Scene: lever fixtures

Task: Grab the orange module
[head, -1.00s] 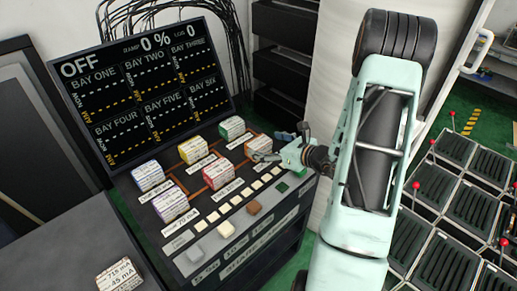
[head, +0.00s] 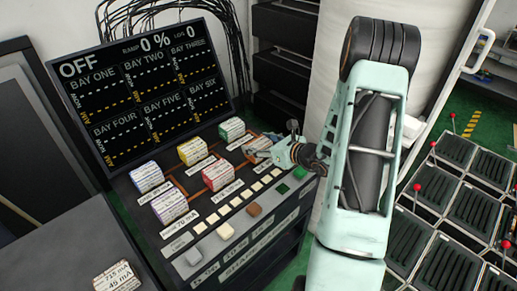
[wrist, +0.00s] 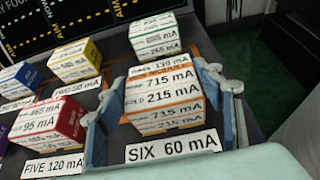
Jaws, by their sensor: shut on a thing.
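The orange module (wrist: 163,98) is a white labelled block with orange edges, in the bay marked SIX 60 mA, seen in the wrist view. My gripper (wrist: 165,76) has one finger on its left and one on its right, shut on it. In the head view my gripper (head: 266,150) is at the right end of the console and covers much of the module. The module appears to stand in its bay; whether its base is clear of the panel cannot be told.
The red module (wrist: 52,125) stands left of my gripper, the green module (wrist: 155,36) behind. Yellow (head: 192,150), blue (head: 146,177) and purple (head: 170,206) modules stand farther left. A screen (head: 140,85) reading OFF rises behind. Another block (head: 117,277) lies at lower left.

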